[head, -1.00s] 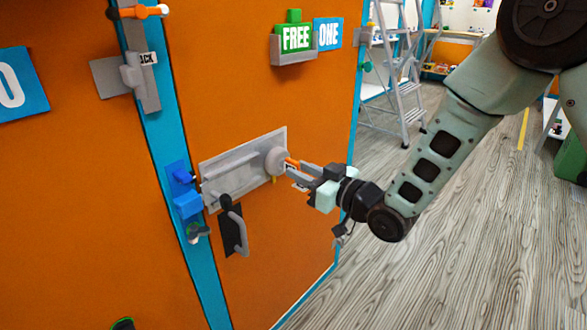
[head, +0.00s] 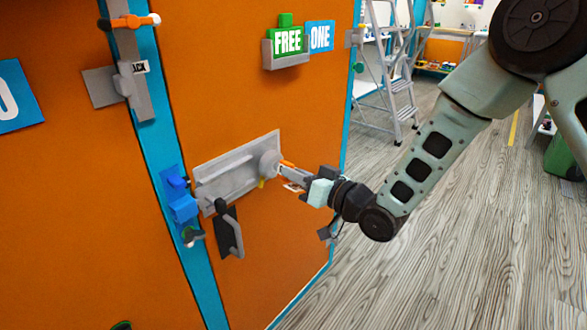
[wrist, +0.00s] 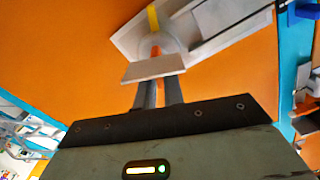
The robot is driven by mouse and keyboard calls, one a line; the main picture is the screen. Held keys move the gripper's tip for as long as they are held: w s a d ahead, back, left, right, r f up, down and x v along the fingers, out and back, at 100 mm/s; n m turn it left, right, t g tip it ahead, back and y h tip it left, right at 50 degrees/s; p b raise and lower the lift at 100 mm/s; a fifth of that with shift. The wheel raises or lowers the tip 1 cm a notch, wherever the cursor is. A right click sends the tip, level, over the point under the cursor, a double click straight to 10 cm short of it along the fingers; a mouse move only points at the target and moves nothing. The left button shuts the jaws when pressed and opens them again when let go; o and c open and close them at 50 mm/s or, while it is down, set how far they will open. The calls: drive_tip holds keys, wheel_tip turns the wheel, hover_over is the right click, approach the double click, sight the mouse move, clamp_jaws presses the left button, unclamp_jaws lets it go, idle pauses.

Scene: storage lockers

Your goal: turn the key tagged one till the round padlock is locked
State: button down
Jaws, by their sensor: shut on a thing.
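The round padlock (head: 268,163) is a grey disc at the right end of a grey metal plate (head: 215,180) on an orange locker door. A small yellow piece (head: 262,183) shows at its lower edge. My gripper (head: 297,178) is shut on the key, in front of the padlock. The key's orange part (head: 286,164) shows between the jaws and the disc. In the wrist view, the padlock (wrist: 138,45) is behind the orange key part (wrist: 155,52) and a pale tag (wrist: 152,68). The tag's writing is not readable, and the key's tip is hidden.
A dark handle plate (head: 229,232) with a grey handle sits below the metal plate. A blue latch (head: 181,203) is on the blue post at left. A holder with a green FREE sign (head: 287,40) and a blue ONE sign (head: 320,37) is above.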

drive_tip(key=shift+m, duration=0.4)
drive_tip(key=m+p, duration=0.1)
drive_tip(key=m, duration=0.2)
drive_tip(key=shift+w+r+p, duration=0.1)
drive_tip(key=shift+p, duration=0.25)
drive_tip(key=shift+m, duration=0.9)
drive_tip(key=shift+d+m+p, duration=0.1)
drive_tip(key=shift+m+p, duration=0.6)
drive_tip(key=shift+m, duration=0.1)
drive_tip(key=m+p, duration=0.1)
drive_tip(key=m, duration=0.2)
drive_tip(key=shift+f, duration=0.2)
